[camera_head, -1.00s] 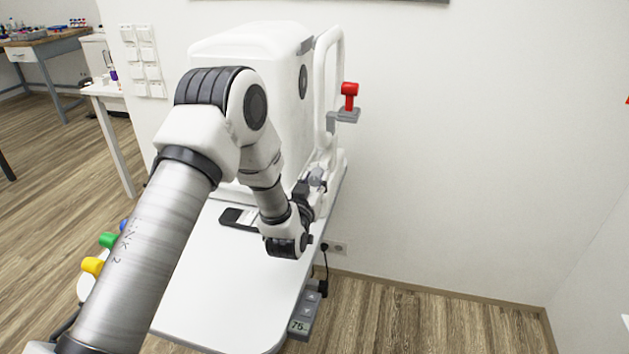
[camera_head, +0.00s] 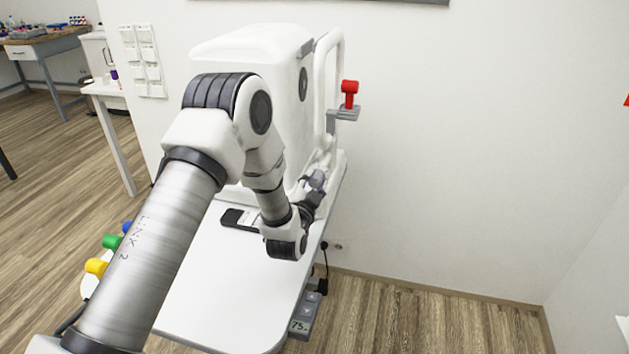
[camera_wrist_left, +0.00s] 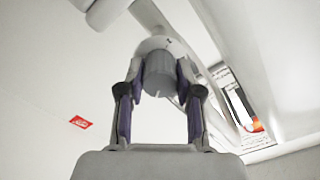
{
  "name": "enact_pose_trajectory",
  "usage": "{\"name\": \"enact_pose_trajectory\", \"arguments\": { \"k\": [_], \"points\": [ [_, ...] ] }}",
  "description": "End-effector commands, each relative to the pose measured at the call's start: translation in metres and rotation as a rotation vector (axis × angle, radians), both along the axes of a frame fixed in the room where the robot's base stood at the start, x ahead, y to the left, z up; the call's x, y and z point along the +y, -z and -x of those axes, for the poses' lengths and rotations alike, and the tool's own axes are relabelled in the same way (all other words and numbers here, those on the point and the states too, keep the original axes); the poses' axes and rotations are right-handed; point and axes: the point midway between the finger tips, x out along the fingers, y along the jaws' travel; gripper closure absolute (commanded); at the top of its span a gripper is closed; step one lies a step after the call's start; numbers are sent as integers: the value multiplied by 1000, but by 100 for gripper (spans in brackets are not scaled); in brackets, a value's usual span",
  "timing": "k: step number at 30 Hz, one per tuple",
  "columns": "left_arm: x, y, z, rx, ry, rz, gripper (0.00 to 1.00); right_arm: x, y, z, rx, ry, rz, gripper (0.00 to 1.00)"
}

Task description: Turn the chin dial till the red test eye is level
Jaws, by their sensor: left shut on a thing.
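The red test eye (camera_head: 349,90) stands upright on a small grey bracket (camera_head: 343,113) beside the white curved frame (camera_head: 331,70) of the tabletop machine (camera_head: 245,50). My left gripper (camera_head: 318,180) is low at the foot of that frame, partly hidden by my arm in the head view. In the left wrist view my left gripper (camera_wrist_left: 160,80) is shut on the ribbed grey chin dial (camera_wrist_left: 160,74), one finger on each side. The dial cannot be made out in the head view. My right gripper is in neither view.
The machine stands on a white table (camera_head: 235,290) with a black phone-like object (camera_head: 238,219) on it. A height display (camera_head: 300,326) hangs at its right edge. Yellow (camera_head: 97,266), green (camera_head: 112,242) and blue knobs are at the left. Floor at the right is clear.

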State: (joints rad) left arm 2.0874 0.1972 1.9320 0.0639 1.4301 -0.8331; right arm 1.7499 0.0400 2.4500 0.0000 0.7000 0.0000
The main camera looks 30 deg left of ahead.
Motion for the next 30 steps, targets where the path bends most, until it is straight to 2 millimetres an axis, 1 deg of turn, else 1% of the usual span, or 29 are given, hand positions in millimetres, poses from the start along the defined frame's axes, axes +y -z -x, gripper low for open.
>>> {"name": "enact_pose_trajectory", "arguments": {
  "k": [3,9,23,24,25,26,30],
  "points": [
    [0,-1,0,12,-1,-54,100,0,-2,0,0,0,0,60],
    [0,-1,0,25,-1,-107,100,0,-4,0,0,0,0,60],
    [0,-1,0,28,-2,-123,100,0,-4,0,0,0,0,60],
    [0,-1,0,28,-2,-123,58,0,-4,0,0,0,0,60],
    [0,-1,0,28,-2,-122,48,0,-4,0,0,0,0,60],
    [0,-1,0,28,-2,-122,40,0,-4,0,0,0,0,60],
    [0,0,0,29,-1,-122,40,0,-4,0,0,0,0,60]
  ]
}}
